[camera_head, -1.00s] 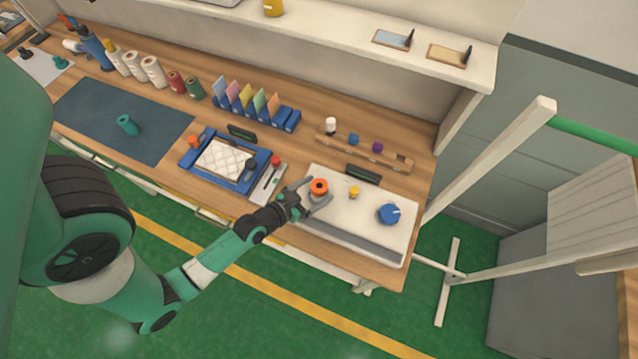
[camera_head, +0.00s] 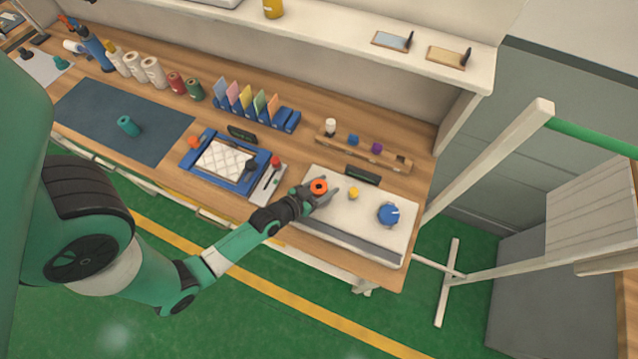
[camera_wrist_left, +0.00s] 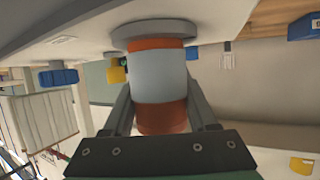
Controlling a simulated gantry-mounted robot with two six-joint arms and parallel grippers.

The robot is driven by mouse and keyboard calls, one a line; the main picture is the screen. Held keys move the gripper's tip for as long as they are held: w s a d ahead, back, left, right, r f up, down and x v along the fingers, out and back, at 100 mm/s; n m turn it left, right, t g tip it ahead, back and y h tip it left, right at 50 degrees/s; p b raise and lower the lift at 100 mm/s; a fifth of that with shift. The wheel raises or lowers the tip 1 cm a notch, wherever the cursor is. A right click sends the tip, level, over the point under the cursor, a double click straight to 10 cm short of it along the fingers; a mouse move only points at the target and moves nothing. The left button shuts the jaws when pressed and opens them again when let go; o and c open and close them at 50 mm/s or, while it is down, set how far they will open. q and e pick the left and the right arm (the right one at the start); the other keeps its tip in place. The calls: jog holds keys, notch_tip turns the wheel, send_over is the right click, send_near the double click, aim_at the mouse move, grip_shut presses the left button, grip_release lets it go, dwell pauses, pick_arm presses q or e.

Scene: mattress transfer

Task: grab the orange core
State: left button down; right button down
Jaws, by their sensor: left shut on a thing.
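The orange core (camera_head: 319,187) is near the left side of the white mattress-like pad (camera_head: 343,218) on the bench. In the left wrist view the core (camera_wrist_left: 160,120) shows orange ends and a pale grey middle band, with a grey disc (camera_wrist_left: 155,34) at its far end. My left gripper (camera_head: 322,191) is shut on the core, with one finger on each side of it. Its fingers also show in the left wrist view (camera_wrist_left: 160,98). I cannot tell whether the core is lifted. My right gripper is not in view.
A small yellow piece (camera_head: 353,193) and a blue round piece (camera_head: 388,214) are on the pad to the right. A dark bar (camera_head: 363,175) and a wooden rack (camera_head: 388,157) lie behind. A blue tray (camera_head: 252,183) is to the left.

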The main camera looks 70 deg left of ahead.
pick_arm(q)
notch_tip(320, 180, up, 10)
jog(key=p, duration=0.3)
jog(key=shift+p, duration=0.35)
